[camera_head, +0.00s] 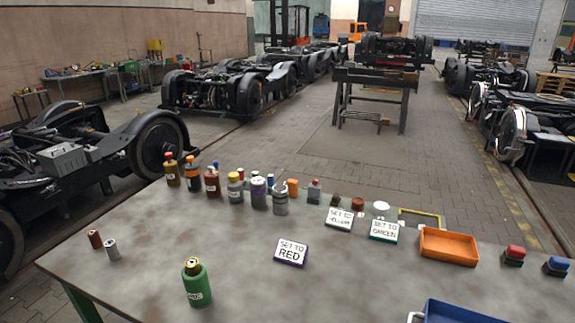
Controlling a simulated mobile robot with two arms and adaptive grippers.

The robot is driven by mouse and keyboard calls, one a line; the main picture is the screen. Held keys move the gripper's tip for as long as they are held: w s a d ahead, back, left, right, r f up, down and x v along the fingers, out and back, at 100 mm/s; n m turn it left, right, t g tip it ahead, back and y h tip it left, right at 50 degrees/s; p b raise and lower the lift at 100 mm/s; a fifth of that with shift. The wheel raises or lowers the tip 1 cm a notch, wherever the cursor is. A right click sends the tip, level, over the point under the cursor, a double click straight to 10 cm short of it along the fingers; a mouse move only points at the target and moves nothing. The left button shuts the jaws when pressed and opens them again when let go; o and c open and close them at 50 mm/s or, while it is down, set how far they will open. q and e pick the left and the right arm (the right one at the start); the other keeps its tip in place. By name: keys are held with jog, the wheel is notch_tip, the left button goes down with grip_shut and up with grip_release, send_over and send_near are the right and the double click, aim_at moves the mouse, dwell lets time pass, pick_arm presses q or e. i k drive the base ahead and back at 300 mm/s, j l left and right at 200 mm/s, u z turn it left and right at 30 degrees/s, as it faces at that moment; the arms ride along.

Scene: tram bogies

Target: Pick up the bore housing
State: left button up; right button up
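No part is clearly marked as the bore housing, and I cannot tell for certain which one it is. A green container (197,285) with a dark and yellow top stands upright near the front. Neither of my grippers is in view.
Several bottles (212,182) line the back edge. Signs reading "SET TO RED" (291,251), yellow (339,218) and green (384,230) lie on the table. An orange tray (449,247), a blue tray (455,313), a red-topped block (514,254) and a blue block (556,265) are at the right.

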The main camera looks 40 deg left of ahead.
aim_at(198, 289)
jog(key=u, duration=1.95)
jog(key=k+l, duration=0.75)
jog(key=l, duration=0.25)
